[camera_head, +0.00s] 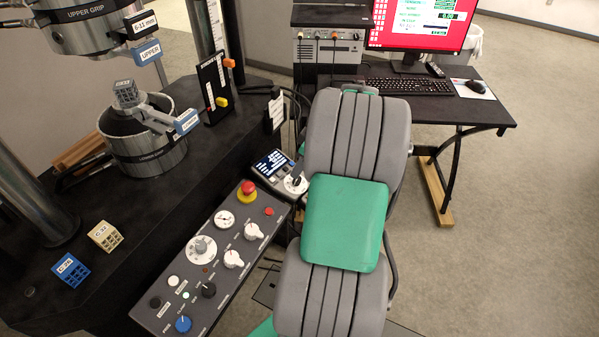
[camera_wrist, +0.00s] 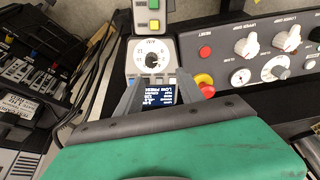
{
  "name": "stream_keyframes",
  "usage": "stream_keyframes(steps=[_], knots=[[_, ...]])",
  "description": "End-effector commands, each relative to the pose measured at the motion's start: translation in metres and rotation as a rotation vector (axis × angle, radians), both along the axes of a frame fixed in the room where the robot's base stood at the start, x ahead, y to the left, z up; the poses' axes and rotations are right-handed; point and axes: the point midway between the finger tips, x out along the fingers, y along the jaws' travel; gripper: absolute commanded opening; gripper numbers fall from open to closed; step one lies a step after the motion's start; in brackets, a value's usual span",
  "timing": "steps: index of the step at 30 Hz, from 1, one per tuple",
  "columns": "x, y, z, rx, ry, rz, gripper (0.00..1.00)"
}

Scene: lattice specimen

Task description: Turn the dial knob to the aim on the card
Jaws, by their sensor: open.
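In the wrist view the dial knob (camera_wrist: 151,60) lies just beyond my fingertips, and the screen (camera_wrist: 160,95) shows between the fingers. My gripper (camera_wrist: 155,84) is open, its two grey fingers apart with nothing between them, and the dial looks untouched. In the head view I cannot make out the fingers.
The control panel (camera_head: 172,307) carries several knobs and a red emergency stop (camera_head: 247,187), close to my gripper in the wrist view (camera_wrist: 203,82). Cables run beside the handset. A black labelled stand (camera_head: 213,88), loose blocks and the test machine's grips stand at left. A desk (camera_head: 440,110) is at right.

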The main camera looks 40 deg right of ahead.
Motion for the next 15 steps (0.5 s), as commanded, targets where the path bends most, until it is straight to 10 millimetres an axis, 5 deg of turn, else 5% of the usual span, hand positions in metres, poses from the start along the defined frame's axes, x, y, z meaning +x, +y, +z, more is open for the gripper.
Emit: stream_keyframes(steps=[3, 15], knots=[[-0.005, -0.018, -0.009, -0.001, -0.019, 0.017, 0.45], [0.019, -0.009, -0.069, -0.004, -0.019, 0.018, 0.45]])
